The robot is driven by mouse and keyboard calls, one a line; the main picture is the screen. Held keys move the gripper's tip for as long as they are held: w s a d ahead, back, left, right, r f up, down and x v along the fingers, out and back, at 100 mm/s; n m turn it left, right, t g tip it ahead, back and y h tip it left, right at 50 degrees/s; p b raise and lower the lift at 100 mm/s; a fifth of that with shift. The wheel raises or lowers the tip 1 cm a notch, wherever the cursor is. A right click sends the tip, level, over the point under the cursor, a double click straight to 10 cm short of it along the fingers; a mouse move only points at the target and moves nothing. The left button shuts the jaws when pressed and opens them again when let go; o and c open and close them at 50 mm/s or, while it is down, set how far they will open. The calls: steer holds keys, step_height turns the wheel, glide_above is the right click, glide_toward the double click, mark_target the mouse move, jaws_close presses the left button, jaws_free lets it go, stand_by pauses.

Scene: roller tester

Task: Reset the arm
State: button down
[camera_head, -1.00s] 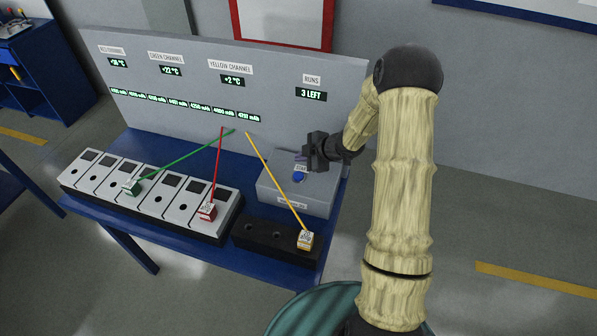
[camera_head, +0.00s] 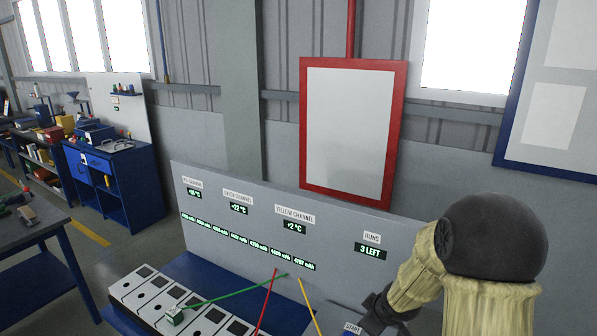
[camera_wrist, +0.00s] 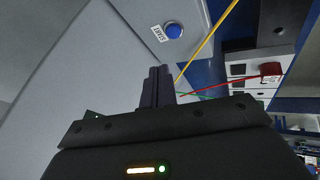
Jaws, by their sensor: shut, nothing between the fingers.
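My gripper (camera_wrist: 158,86) shows in the wrist view with its two fingers together and nothing between them. In that view it is over the grey start box, and the blue start button (camera_wrist: 173,30) is beyond the fingertips, apart from them. In the head view my arm comes in from the lower right, and the gripper end (camera_head: 378,312) is at the bottom edge, partly cut off, in front of the grey panel (camera_head: 330,232). The start label (camera_head: 352,328) just shows beside it. The button itself is out of the head view.
A row of grey cells (camera_head: 150,290) stands on the blue bench (camera_head: 200,268). The panel's runs display (camera_head: 370,251) reads "3 LEFT". A red-framed board (camera_head: 350,130) hangs behind.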

steer(key=s+a+r+m+g, duration=0.1)
steer(key=s+m, duration=0.3)
steer(key=s, duration=0.5)
steer(key=s+a+r+m+g, duration=0.2)
steer(key=s+r+m, duration=0.2)
steer(key=s, duration=0.5)
steer(key=shift+s+m+g+h, duration=0.3)
steer(key=shift+s+m+g, duration=0.1)
steer(key=shift+m, duration=0.1)
